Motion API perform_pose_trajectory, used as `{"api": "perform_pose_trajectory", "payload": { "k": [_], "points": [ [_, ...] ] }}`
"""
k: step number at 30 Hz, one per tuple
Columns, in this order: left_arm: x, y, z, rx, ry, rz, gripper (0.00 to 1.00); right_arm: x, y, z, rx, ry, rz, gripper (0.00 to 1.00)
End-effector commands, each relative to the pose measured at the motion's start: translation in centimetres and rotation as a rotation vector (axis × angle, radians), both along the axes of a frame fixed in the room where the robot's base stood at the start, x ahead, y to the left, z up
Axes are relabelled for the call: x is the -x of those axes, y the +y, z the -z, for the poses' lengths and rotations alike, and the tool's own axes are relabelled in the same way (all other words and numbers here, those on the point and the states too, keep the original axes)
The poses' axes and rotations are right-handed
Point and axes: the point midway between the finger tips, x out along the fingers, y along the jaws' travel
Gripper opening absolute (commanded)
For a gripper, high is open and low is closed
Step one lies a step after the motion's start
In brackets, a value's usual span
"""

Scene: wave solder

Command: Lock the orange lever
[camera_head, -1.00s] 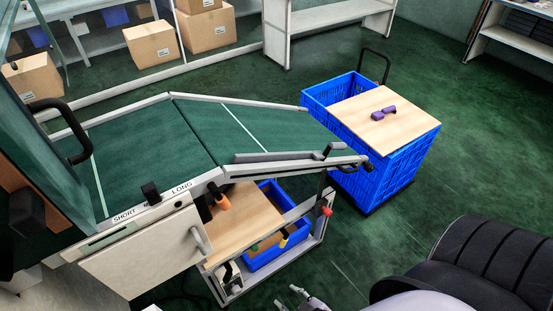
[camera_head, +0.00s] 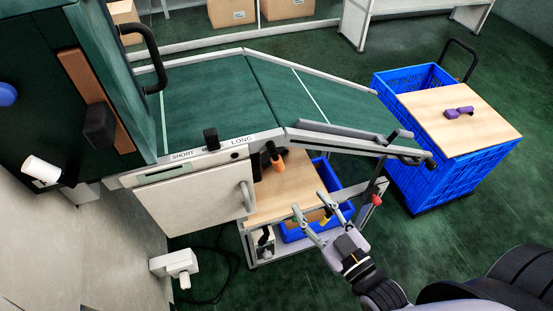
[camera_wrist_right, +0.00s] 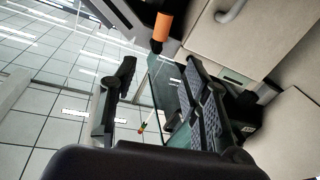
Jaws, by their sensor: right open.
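The orange lever (camera_head: 277,163) hangs under the machine's front edge, close to the right side of the white panel; its black upper part joins the frame. In the right wrist view the lever's orange end (camera_wrist_right: 162,28) shows at the top, beyond the fingers. My right gripper (camera_head: 309,210) is open and empty, below and to the right of the lever in the head view, apart from it. Its two fingers also show in the right wrist view (camera_wrist_right: 160,100), spread wide. My left gripper is not in view.
The white panel (camera_head: 190,200) has a handle (camera_head: 246,195). A wooden shelf (camera_head: 283,188) and a blue crate (camera_head: 340,212) sit under the conveyor. A red knob (camera_head: 376,200) is on the frame. A blue cart (camera_head: 440,172) stands at right. Open floor lies around it.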

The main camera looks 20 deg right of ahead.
Motion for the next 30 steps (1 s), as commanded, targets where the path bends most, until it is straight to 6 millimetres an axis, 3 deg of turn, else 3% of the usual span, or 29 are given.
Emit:
{"api": "perform_pose_trajectory", "payload": {
  "k": [18, 24, 30],
  "points": [
    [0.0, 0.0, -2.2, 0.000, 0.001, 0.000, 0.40, -12.6, 3.0, -0.3, 0.000, -0.002, 0.000, 0.43],
    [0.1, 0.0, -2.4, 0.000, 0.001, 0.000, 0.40, -14.7, 3.6, -0.1, 0.000, -0.001, -0.001, 0.43],
    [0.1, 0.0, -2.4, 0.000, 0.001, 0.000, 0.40, -15.1, 3.7, 0.0, 0.000, 0.001, -0.001, 0.43]
  ]
}}
